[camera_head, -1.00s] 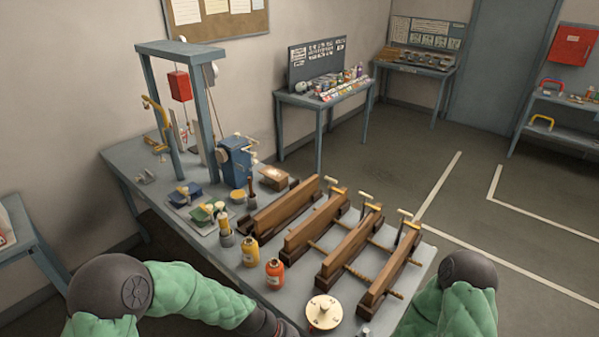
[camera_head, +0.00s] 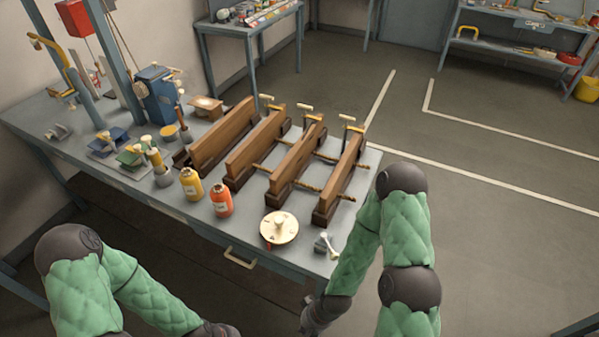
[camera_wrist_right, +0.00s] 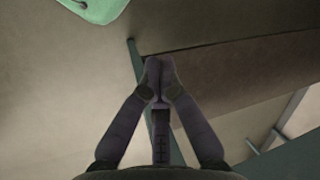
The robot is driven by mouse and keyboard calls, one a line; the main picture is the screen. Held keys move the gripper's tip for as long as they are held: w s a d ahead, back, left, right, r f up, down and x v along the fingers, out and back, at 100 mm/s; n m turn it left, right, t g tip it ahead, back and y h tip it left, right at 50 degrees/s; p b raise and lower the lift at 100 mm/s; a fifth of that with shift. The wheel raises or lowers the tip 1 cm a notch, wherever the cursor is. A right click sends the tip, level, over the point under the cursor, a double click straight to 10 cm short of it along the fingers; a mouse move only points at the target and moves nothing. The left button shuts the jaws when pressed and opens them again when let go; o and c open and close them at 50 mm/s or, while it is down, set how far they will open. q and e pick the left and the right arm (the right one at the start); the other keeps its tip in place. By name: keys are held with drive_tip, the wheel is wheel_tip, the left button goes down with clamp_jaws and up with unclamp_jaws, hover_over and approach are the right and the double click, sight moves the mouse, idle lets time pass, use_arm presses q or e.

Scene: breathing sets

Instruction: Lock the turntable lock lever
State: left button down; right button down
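A round cream turntable (camera_head: 279,229) with a knob in its middle lies near the front right corner of the workbench (camera_head: 250,205). A small grey block with a white-tipped lever (camera_head: 328,245) stands just right of it; I cannot tell whether this lever is the turntable's lock. A bit of red shows under the turntable's front edge. My right gripper (camera_head: 310,322) hangs low in front of the bench, below and apart from both. In the right wrist view its fingertips (camera_wrist_right: 159,68) meet with nothing between them. My left gripper (camera_head: 218,332) is at the bottom edge, mostly cut off.
An orange bottle (camera_head: 221,200) and a yellow bottle (camera_head: 191,184) stand left of the turntable. Several wooden beams with clamps (camera_head: 290,160) lie behind it. A drawer handle (camera_head: 240,258) sticks out of the bench front. The floor to the right is open.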

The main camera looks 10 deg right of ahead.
drive_tip(key=w+a+r+n+g+h+p, duration=0.25)
drive_tip(key=a+r+n+g, duration=0.2)
drive_tip(key=r+n, duration=0.7)
drive_tip(key=w+d+r+n+t+h+p, duration=0.1)
drive_tip(key=w+r+n+t+h, duration=0.2)
drive_tip(key=r, duration=0.5)
drive_tip(key=w+d+r+n+h, duration=0.1)
drive_tip(key=w+r+n+h, duration=0.2)
drive_tip(key=r, duration=0.6)
drive_tip(key=w+d+r+n+t+h+p, duration=0.1)
drive_tip(key=r+n+t+h, duration=0.1)
drive_tip(key=r+n+h, duration=0.45)
drive_tip(key=m+y+b, duration=0.2)
drive_tip(key=m+b, duration=0.1)
approach(329, 246)
drive_tip(key=shift+g, duration=0.25)
drive_tip(key=d+f, duration=0.1)
drive_tip(key=s+d+f, duration=0.1)
drive_tip(key=d+f, duration=0.1)
drive_tip(key=s+d+f, duration=0.1)
drive_tip(key=shift+s+d+f, duration=0.1)
drive_tip(key=shift+d+f, duration=0.1)
drive_tip(key=shift+d, duration=0.1)
drive_tip(key=shift+d, duration=0.1)
